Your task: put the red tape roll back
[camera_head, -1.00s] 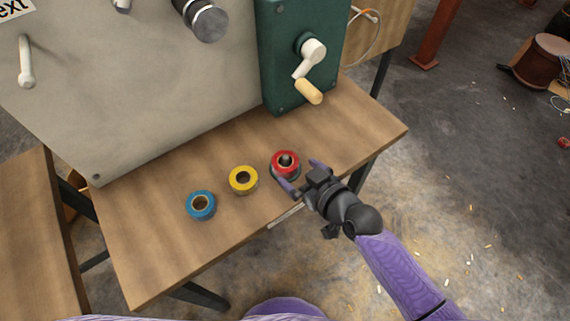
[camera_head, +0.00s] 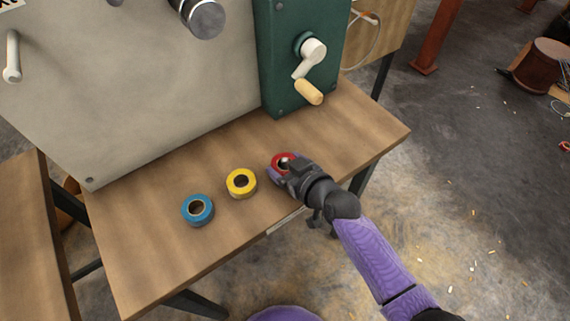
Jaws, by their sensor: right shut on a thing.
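The red tape roll (camera_head: 280,160) is at the right end of a row of three rolls on the wooden table (camera_head: 185,265). My right gripper (camera_head: 283,168) is shut on it from the front right and hides much of it. I cannot tell whether the roll rests on the table or is slightly lifted. My left gripper is not in view.
A yellow tape roll (camera_head: 241,190) sits just left of the red one, and a blue roll (camera_head: 190,218) further left. A grey panel (camera_head: 130,100) and a green box (camera_head: 275,60) with a crank (camera_head: 309,70) stand behind. The table's right part is clear.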

